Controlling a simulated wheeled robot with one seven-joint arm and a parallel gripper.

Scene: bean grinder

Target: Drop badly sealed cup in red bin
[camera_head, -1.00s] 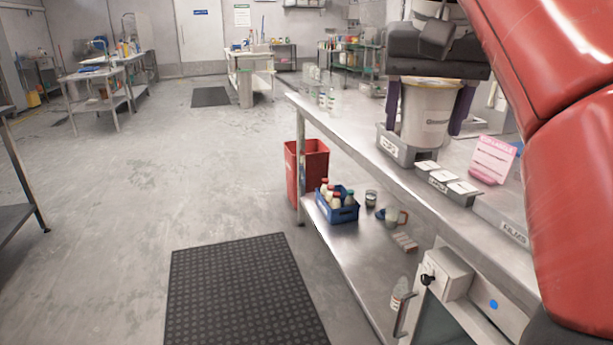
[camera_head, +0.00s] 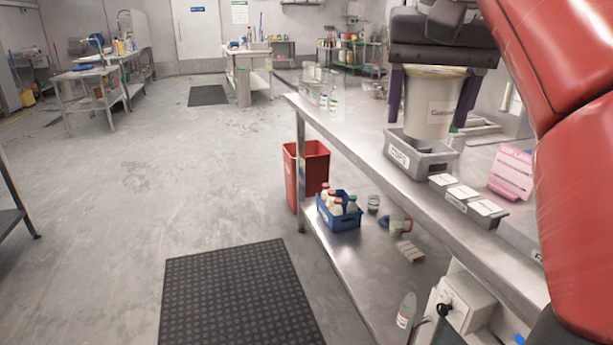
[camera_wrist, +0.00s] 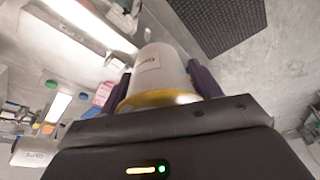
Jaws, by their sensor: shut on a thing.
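My gripper (camera_head: 429,112) has its purple fingers on both sides of a white cup (camera_head: 431,106) with a yellow rim, and is shut on it. The cup is upright with a small label on its front. In the head view it appears just over a grey tray (camera_head: 447,163) on the steel counter; I cannot tell the gap between them. The wrist view shows the cup (camera_wrist: 158,68) between the fingers, its yellow rim (camera_wrist: 150,98) nearest the camera. How well it is sealed cannot be seen. The red bin (camera_head: 306,178) stands on the floor by the counter's far end, left of the cup.
The steel counter (camera_head: 340,133) runs between my gripper and the bin. It carries white cards in a holder (camera_head: 467,200), a pink sign (camera_head: 511,172) and glass jars. A blue crate of bottles (camera_head: 339,212) sits on the lower shelf. The floor around the black mat (camera_head: 235,295) is clear.

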